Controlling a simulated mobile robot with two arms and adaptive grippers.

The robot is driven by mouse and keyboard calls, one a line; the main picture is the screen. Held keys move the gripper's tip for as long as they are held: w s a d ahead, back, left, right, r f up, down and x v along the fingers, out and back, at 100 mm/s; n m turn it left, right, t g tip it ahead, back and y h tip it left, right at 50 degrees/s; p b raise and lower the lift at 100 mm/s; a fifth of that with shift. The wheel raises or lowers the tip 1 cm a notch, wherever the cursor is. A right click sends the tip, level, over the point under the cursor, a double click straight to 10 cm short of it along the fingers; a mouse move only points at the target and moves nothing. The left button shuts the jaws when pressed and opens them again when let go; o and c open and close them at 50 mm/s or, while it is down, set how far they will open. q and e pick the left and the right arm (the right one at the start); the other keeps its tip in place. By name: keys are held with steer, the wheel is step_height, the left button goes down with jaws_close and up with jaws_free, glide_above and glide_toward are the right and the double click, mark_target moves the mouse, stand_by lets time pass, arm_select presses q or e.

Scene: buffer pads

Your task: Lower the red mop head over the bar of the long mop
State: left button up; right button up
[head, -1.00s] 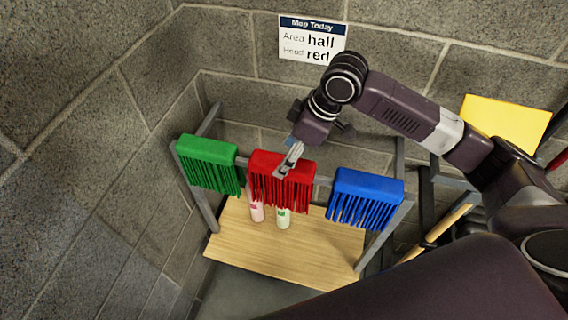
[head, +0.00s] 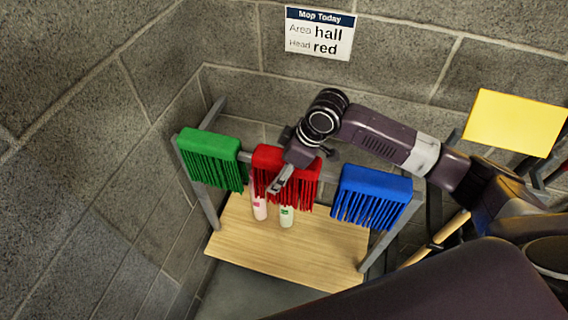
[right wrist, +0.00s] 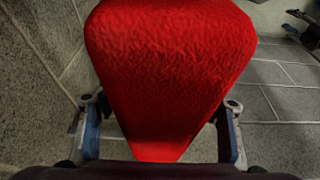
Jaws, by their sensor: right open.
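The red mop head (head: 303,187) hangs on the grey rack between the green and blue heads. My right gripper (head: 279,181) is at its front and partly covers it in the head view. In the right wrist view the red mop head (right wrist: 170,65) fills the middle, and the open fingers of my right gripper (right wrist: 160,135) stand on either side of its near, narrow end. I cannot tell whether they touch it. My left gripper is not in view. I cannot make out the bar of the long mop.
A green mop head (head: 212,158) and a blue one (head: 371,195) hang beside the red. Two bottles stand on the wooden shelf (head: 240,252) below. A wall sign (head: 320,34) reads "hall" and "red". A yellow panel (head: 515,122) and a wooden pole (head: 445,236) are at the right.

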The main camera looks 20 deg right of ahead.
mark_target(272, 153)
steer(key=shift+f, duration=0.15)
steer(key=shift+c, duration=0.3)
steer(key=c, duration=1.4)
step_height(272, 153, up, 11)
steer(key=p, duration=1.2)
steer(key=shift+r, duration=0.2)
step_height(272, 153, up, 2)
steer(key=shift+r+p, duration=0.1)
steer(key=shift+p, duration=0.45)
steer(key=shift+r, duration=2.75)
